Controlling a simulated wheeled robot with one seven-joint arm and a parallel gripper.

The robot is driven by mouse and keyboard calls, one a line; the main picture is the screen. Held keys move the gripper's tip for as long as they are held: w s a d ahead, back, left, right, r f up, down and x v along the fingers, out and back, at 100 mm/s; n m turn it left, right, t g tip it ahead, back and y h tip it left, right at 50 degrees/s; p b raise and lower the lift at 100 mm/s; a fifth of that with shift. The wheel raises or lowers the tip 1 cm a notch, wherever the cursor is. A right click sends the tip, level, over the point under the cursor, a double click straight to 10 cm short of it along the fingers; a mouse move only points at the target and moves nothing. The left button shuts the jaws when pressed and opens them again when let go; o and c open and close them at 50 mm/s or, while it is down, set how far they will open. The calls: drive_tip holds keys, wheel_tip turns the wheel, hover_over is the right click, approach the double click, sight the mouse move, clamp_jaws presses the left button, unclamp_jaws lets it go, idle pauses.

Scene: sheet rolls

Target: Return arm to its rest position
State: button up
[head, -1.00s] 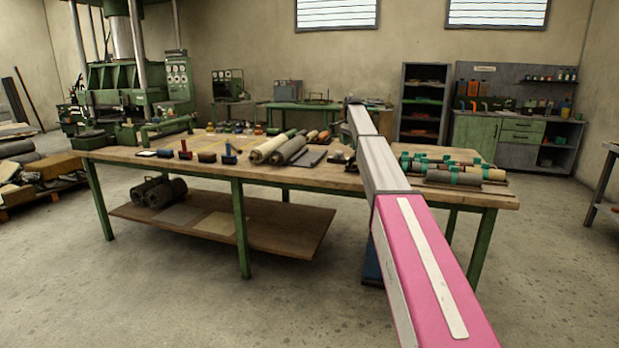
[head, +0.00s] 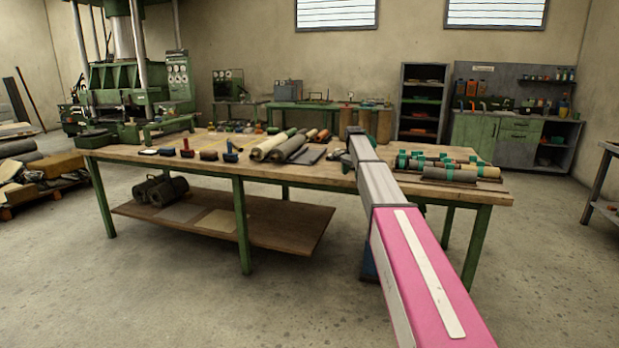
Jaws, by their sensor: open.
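My arm (head: 378,190) reaches from the lower right of the head view over the right part of the workbench. Its near link is pink with a white strip, and its farther links are grey. The far end of the arm stands in front of the bench's back edge. My gripper cannot be made out; it seems hidden behind my own arm links. The workbench (head: 330,178) has a wooden top and green legs. Sheet rolls (head: 270,147) lie near its middle. Several rolls with green bands (head: 448,174) lie at its right end.
Small dark blocks (head: 208,155) stand along the bench's front left. A green press (head: 130,80) stands at the back left, a dark shelf rack (head: 423,75) at the back. The floor in front is clear.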

drive_tip(key=s+f+n, duration=0.3)
drive_tip(key=s+f, duration=0.7)
drive_tip(key=s, duration=0.3)
drive_tip(key=s+f+n, duration=0.2)
drive_tip(key=s+f, duration=0.8)
drive_tip(key=s, duration=0.3)
drive_tip(key=s+f+n, duration=0.2)
drive_tip(key=s+f, duration=0.2)
drive_tip(key=s, duration=0.7)
drive_tip(key=s+f+n, duration=0.3)
drive_tip(key=s+f, duration=0.2)
drive_tip(key=s, duration=0.7)
